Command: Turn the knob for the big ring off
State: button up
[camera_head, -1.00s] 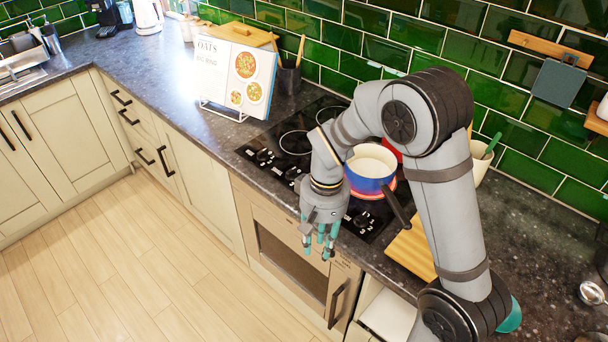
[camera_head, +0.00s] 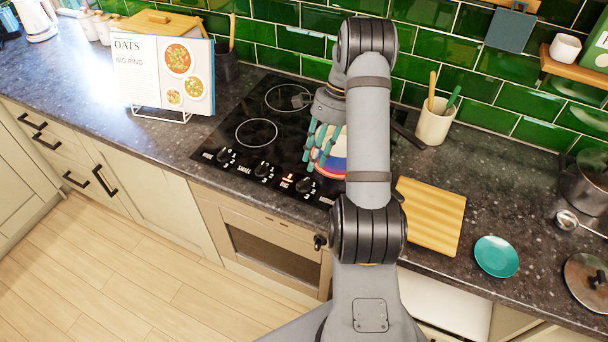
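The black hob (camera_head: 226,118) is set in the dark counter, with a row of black knobs along its front edge. The label BIG is by the knob (camera_head: 304,185) toward the right of the row, and a small red light (camera_head: 289,177) glows above that label. My gripper (camera_head: 314,160) is over the right part of the hob, behind and above that knob, apart from it. Its teal fingers are spread with nothing between them that I can make out. The striped blue, white and red pot (camera_head: 330,163) is behind the fingers, partly hidden by them and my arm.
A recipe stand reading OATS, BIG RING (camera_head: 165,75) is left of the hob. A wooden board (camera_head: 432,213), a teal plate (camera_head: 496,256) and a utensil pot (camera_head: 434,122) are to the right. The knobs labelled SMALL (camera_head: 264,169) and further left (camera_head: 225,155) are uncovered.

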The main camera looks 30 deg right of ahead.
aim_at(306, 181)
jog(key=p+x, duration=0.1)
jog(key=x, duration=0.6)
jog(key=shift+a, duration=0.1)
jog(key=shift+c, duration=1.1)
grip_shut()
